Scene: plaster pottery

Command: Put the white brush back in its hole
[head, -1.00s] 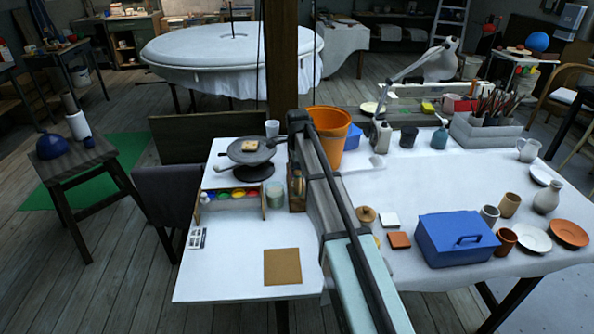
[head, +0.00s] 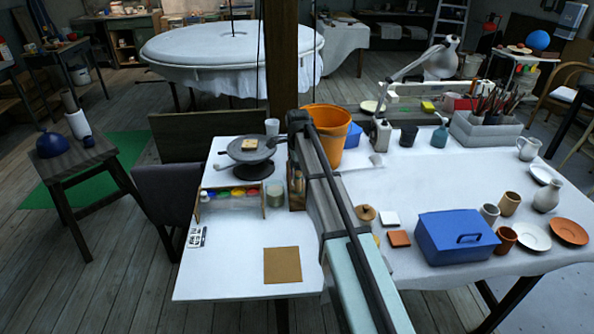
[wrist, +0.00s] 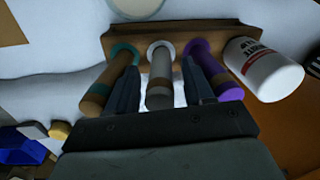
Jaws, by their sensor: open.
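In the wrist view the white brush (wrist: 159,72) has a white collar and a brown-and-grey handle. It stands at a brown wooden rack (wrist: 222,32), in the middle of a row. A teal-collared brush (wrist: 105,85) is to its left and a purple brush (wrist: 208,65) to its right. My gripper (wrist: 161,76) is open, with one finger on each side of the white brush and a visible gap. The lower end of the white brush and its hole are hidden.
In the head view, a shelf of coloured paints (head: 232,200), a glass jar (head: 274,194) and an orange bucket (head: 328,133) surround the arm. The table near a brown board (head: 282,265) is clear.

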